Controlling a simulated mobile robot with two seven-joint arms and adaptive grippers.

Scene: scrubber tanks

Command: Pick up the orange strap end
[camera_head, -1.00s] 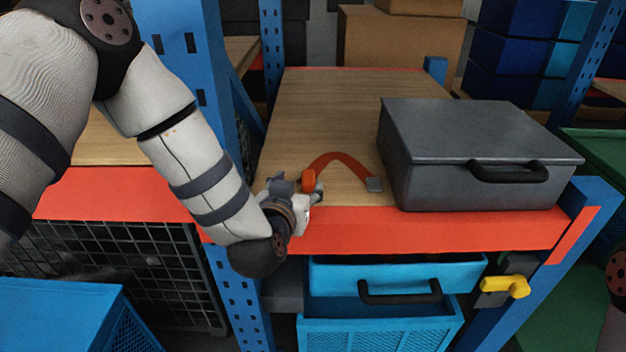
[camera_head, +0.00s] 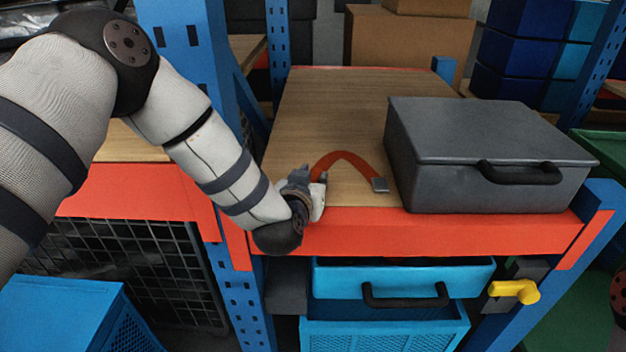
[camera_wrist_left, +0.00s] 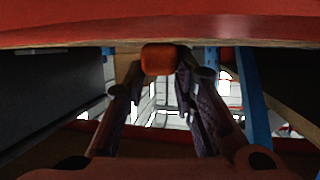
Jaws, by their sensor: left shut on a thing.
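The orange strap (camera_head: 345,158) rises in an arch over the wooden shelf top. One end has a grey metal buckle (camera_head: 380,185) lying on the wood near the case. The other end is at my left gripper (camera_head: 318,177), which is low over the shelf's front edge and hides that end in the head view. In the left wrist view the orange strap end (camera_wrist_left: 159,59) sits between the fingertips of my left gripper (camera_wrist_left: 160,70), which is shut on it. My right gripper is not in view.
A grey case (camera_head: 490,150) with a black handle stands on the shelf, right of the strap. A blue upright (camera_head: 200,90) is close to my left arm. Below the orange beam (camera_head: 420,230) are a blue drawer (camera_head: 400,280) and a yellow handle (camera_head: 515,291). The wood behind the strap is clear.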

